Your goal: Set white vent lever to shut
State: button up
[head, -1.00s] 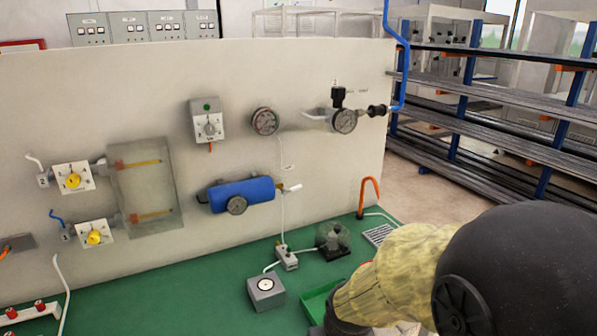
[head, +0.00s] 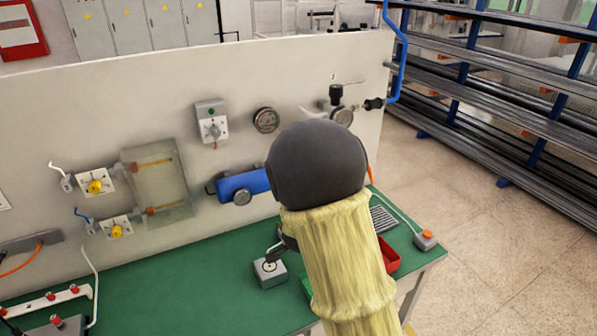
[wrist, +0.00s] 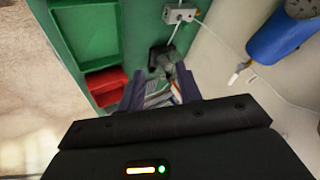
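A small white lever (wrist: 235,75) sticks out from the end of the blue cylinder (wrist: 285,38) in the wrist view. In the head view my arm hides that end, and only the left part of the blue cylinder (head: 240,186) shows. Another white lever-like piece (head: 308,110) sits left of the upper right gauge; I cannot tell which one is the vent lever. My gripper (wrist: 160,92) points down toward the green bench, fingers apart, with nothing clearly held. It is left of the cylinder's lever in the wrist view and apart from it.
A dark-based device (wrist: 160,58) lies beyond my fingers. A red bin (wrist: 105,84) and a green tray (wrist: 85,25) are to the left. A grey box (head: 269,271) stands on the green bench (head: 190,290). The upright panel (head: 60,120) stands behind the bench.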

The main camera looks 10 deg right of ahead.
jog(key=w+a+r+m+t+h, duration=0.1)
jog(key=w+a+m+t+h, duration=0.3)
jog(key=w, duration=0.8)
jog(key=m+t+h, duration=0.2)
jog(key=m+t, duration=0.2)
jog(key=m, duration=0.1)
jog(key=shift+w+a+r+h, duration=0.15)
jog(key=shift+w+r+h, duration=0.15)
jog(key=shift+r, duration=0.1)
jog(key=p+x, duration=0.6)
jog(key=x, duration=1.1)
jog(key=shift+w, duration=0.15)
jog(key=shift+f, duration=0.1)
grip_shut()
